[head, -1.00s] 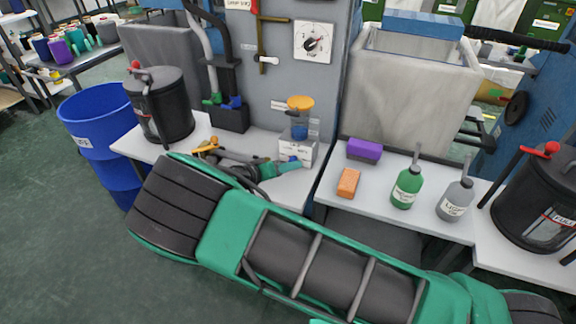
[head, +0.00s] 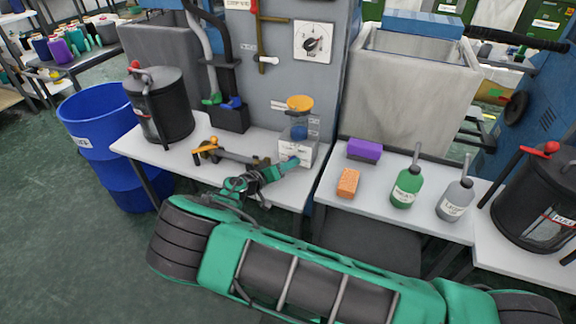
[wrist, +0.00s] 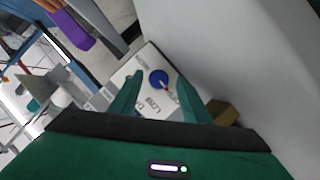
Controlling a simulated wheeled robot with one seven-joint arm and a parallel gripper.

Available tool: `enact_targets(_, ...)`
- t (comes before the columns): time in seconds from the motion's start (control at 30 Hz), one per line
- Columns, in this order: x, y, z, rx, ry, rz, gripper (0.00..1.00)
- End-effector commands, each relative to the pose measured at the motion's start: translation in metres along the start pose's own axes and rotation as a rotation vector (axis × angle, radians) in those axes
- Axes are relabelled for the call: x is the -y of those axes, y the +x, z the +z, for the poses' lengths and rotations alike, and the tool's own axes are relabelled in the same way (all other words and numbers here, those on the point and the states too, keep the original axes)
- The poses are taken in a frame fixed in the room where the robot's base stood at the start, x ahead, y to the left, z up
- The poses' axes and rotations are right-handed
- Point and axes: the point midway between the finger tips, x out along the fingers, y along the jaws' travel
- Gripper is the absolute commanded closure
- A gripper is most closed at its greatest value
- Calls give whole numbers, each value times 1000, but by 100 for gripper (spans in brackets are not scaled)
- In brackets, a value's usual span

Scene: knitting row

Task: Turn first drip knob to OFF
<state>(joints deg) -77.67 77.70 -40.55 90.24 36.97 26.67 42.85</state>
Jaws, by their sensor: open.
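The drip oiler with an orange cap (head: 299,103) and a clear blue-tinted cup stands on a small white box (head: 307,151) against the grey machine panel. In the wrist view, a round blue knob (wrist: 159,79) with a small orange-red mark sits on a white face (wrist: 133,73) with dark lettering; one word looks like LOW. My gripper (wrist: 157,88) is open, with one green finger on each side of the knob in that view. I cannot tell whether they touch it. In the head view, my gripper (head: 284,168) is at the box's front, hiding much of that face.
A purple block (head: 364,149), an orange sponge (head: 347,183), a green bottle (head: 406,187) and a grey bottle (head: 455,200) stand right of the box. A yellow-handled tool (head: 207,150) lies left. A dial (head: 313,43) is on the panel above.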

Motion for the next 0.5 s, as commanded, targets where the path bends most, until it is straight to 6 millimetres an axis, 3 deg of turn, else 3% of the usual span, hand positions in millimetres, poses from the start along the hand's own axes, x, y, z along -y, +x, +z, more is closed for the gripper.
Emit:
enact_targets(0.13,0,10,0,1,1,1,57)
enact_targets(0.43,0,12,0,2,0,0,57)
enact_targets(0.5,0,12,0,2,0,0,71)
